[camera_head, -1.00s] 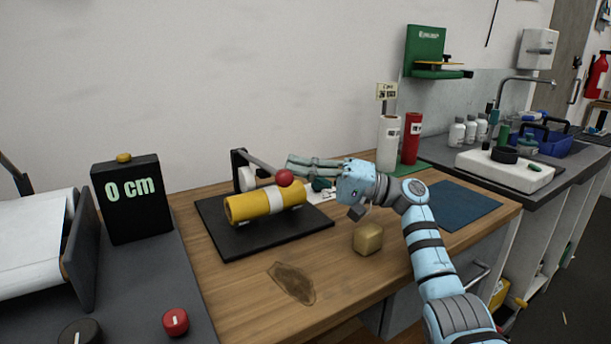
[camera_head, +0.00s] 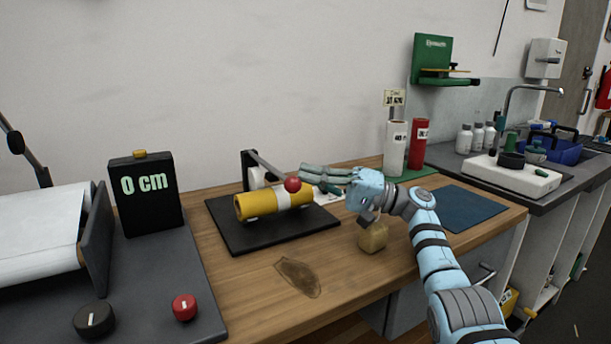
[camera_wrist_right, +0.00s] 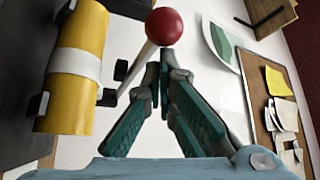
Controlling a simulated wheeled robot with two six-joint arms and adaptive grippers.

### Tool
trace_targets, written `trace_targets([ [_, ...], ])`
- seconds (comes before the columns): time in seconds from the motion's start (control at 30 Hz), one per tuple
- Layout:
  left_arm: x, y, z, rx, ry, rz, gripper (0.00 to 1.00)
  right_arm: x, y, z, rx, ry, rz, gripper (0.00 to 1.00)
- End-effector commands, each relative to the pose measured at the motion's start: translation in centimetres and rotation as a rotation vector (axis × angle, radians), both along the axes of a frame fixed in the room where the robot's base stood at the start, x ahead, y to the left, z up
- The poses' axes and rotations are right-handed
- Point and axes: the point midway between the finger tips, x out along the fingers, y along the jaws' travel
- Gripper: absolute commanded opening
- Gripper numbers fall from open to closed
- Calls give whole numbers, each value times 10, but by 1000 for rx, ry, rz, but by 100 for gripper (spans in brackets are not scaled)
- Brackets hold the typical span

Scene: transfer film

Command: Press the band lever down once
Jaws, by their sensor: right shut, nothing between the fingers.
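The band lever's red ball knob (camera_head: 292,184) is at the end of a thin arm that runs to a black upright (camera_head: 249,168). The knob shows in front of a yellow roll (camera_head: 250,206) with a white band, lying on a black base plate (camera_head: 240,238). My right gripper (camera_head: 303,173) is shut and empty, its tips just above and right of the knob. In the right wrist view the shut fingertips (camera_wrist_right: 165,62) sit right below the red knob (camera_wrist_right: 164,26) in the picture. I cannot tell whether they touch it. My left gripper is not in view.
A tan block (camera_head: 373,237) is on the wooden table (camera_head: 225,285) below my right wrist. A black display box (camera_head: 147,195) reading "0 cm" and a red button (camera_head: 184,307) are at left. White (camera_head: 396,148) and red (camera_head: 418,145) rolls stand behind my arm.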

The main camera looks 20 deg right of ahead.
Motion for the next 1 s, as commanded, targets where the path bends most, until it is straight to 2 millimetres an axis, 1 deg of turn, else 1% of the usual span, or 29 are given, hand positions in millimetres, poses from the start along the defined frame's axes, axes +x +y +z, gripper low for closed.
trace_targets([
  [0.3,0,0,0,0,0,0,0,-29,-68,0,0,2,-6,0],
  [0.4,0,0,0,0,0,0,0,-38,-86,0,-1,2,-5,0],
  [0.5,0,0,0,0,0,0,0,-44,-100,0,0,1,-4,0],
  [0.6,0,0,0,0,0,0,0,-48,-108,0,0,1,-3,0],
  [0.67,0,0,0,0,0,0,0,-49,-110,0,0,1,-3,0],
  [1.0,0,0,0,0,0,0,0,-50,-111,0,0,1,-3,0],
])
